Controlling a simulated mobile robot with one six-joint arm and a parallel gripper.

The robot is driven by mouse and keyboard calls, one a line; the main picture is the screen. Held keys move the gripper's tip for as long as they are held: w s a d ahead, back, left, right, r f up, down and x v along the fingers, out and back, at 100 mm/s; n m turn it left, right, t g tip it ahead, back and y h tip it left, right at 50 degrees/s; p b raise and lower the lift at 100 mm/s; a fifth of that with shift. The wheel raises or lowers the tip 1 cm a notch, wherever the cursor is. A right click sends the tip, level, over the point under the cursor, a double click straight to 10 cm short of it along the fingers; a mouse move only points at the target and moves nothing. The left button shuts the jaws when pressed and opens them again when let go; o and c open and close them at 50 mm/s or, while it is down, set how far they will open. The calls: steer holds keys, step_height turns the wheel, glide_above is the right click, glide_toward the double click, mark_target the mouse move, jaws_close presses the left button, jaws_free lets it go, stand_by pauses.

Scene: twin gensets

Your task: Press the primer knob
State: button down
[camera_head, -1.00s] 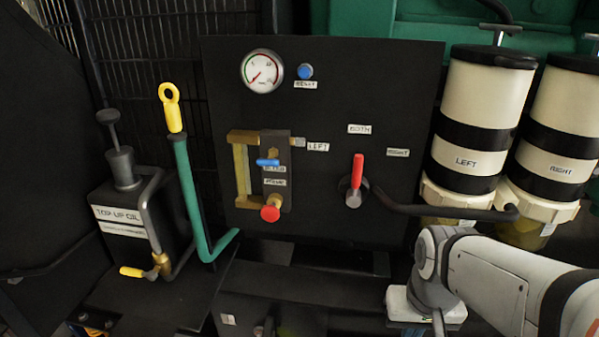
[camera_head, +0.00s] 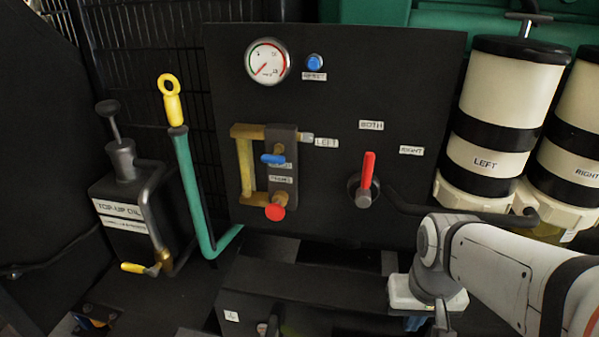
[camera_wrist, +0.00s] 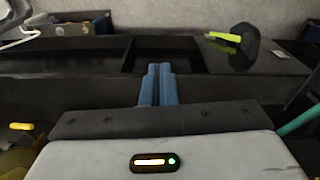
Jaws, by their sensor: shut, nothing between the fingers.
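The primer knob (camera_head: 275,212) is a red round knob on a brass fitting, low on the left part of the black panel in the head view. A small label sits just above it and a blue lever (camera_head: 273,159) above that. Nothing touches the knob. My gripper (camera_wrist: 159,68) shows in the wrist view with its two blue fingers together and nothing between them. The gripper is well right of the knob and lower in the picture. The wrist view does not show the knob.
A red selector lever (camera_head: 366,180) stands on the panel between knob and arm. A green-sleeved lever (camera_head: 195,195) with yellow grip and the top-up oil can (camera_head: 125,210) stand left. Cream-and-black filters (camera_head: 505,120) are at right. A dark ledge (camera_head: 310,280) lies below the panel.

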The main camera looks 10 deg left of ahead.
steer(key=a+r+n+t+h, duration=0.1)
steer(key=a+r+n+t, duration=0.2)
steer(key=a+n, duration=0.7)
steer(key=a+r+n+t+h, duration=0.1)
steer(key=a+r+n+t, duration=0.1)
steer(key=a+n+t, duration=0.5)
steer(key=s+a+r+n+t+h, duration=0.1)
steer(key=a+r+n+t, duration=0.2)
steer(key=a+n, duration=1)
steer(key=n+t, duration=0.3)
steer(key=shift+r+n, duration=0.3)
steer(key=shift+n, duration=0.1)
